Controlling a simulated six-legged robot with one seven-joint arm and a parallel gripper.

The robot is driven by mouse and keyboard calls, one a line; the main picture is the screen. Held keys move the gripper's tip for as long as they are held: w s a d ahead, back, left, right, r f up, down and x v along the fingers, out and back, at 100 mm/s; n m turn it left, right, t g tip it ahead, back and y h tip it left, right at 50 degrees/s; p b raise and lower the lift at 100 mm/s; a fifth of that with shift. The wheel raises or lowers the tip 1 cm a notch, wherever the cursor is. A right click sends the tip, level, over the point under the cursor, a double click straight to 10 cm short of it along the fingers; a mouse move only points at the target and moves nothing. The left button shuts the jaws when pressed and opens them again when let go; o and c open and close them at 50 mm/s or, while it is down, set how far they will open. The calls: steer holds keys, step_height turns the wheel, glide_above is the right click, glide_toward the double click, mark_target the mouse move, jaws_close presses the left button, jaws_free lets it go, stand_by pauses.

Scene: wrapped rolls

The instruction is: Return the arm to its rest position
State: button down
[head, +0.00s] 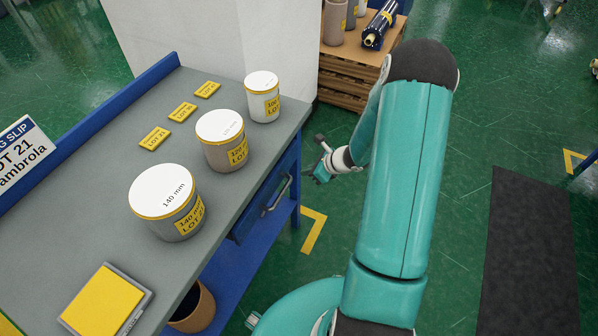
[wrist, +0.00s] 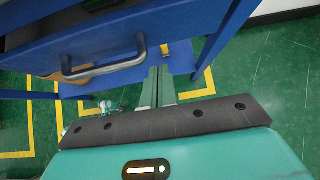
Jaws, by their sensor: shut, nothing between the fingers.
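My teal arm fills the right half of the head view. My gripper (head: 320,160) is past the right edge of the grey bench top, partly hidden by the forearm. In the wrist view my gripper (wrist: 159,75) shows its two fingers side by side, shut, with nothing between them. The fingers point toward the blue underside of the bench, and I see no contact. The drawer handle (wrist: 105,60) is to the left of the fingers in the wrist view.
Several wrapped rolls, including a large one (head: 166,200), a middle one (head: 222,140) and a small one (head: 263,97), stand on the bench (head: 90,220). A yellow pad (head: 103,300) lies in front. A pallet (head: 343,85) stands behind.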

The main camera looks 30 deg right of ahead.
steer(key=v, duration=0.7)
steer(key=s+a+r+n+g, duration=0.2)
steer(key=s+a+r+n, duration=0.1)
steer(key=a+r+n, duration=0.6)
steer(key=s+a+r+n+g, duration=0.1)
steer(key=s+a+r+n, duration=0.1)
steer(key=a+r+n, duration=0.6)
steer(key=s+a+r+n+t+h, duration=0.1)
steer(key=s+r+n+h, duration=0.4)
steer(key=s+r+n, duration=0.6)
steer(key=s+r, duration=0.3)
steer(key=shift+s+a+r+t+h, duration=0.2)
steer(key=shift+a+t+h, duration=0.1)
steer(key=shift+a, duration=0.1)
